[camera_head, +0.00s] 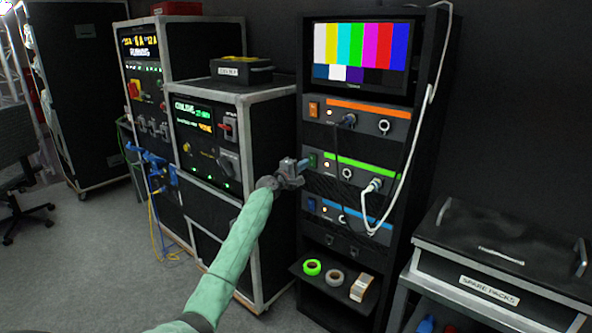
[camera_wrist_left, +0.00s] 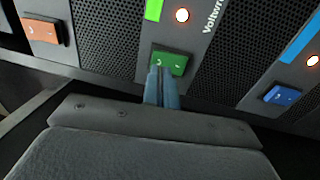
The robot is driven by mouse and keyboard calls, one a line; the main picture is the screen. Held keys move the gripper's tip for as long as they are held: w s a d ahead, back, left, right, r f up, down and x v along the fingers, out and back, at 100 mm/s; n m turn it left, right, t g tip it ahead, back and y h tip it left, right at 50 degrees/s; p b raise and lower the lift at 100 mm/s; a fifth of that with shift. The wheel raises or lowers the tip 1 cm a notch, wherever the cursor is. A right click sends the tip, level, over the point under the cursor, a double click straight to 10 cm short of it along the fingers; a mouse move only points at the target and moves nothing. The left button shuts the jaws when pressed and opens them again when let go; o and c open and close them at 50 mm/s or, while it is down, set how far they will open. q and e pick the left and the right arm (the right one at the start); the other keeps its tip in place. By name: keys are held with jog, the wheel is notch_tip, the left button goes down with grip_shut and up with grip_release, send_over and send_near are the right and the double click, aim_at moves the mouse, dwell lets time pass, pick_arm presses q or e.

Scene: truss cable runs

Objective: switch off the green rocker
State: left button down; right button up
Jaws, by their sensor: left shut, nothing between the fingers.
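The green rocker (camera_head: 312,161) sits at the left end of the green-striped rack panel (camera_head: 370,166). It also shows in the left wrist view (camera_wrist_left: 171,62), with a lit indicator (camera_wrist_left: 182,15) near it. My left gripper (camera_head: 303,163) is shut and empty. Its fingertips (camera_wrist_left: 163,72) are at the lower edge of the green rocker and overlap it in the left wrist view; I cannot tell whether they touch it. The rocker's lower left part is hidden by the fingers. My right gripper is not in view.
An orange rocker (camera_head: 313,109) is on the panel above and a blue rocker (camera_head: 311,205) on the panel below. A white cable (camera_head: 421,110) hangs down the rack's right side. A shelf (camera_head: 322,281) with tape rolls juts out below. A cabinet (camera_head: 270,180) stands close at left.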

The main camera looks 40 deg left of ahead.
aim_at(312, 161)
pick_arm(q)
jog(key=shift+w+r, duration=0.1)
jog(key=shift+w, duration=1.2)
jog(key=shift+d, duration=0.1)
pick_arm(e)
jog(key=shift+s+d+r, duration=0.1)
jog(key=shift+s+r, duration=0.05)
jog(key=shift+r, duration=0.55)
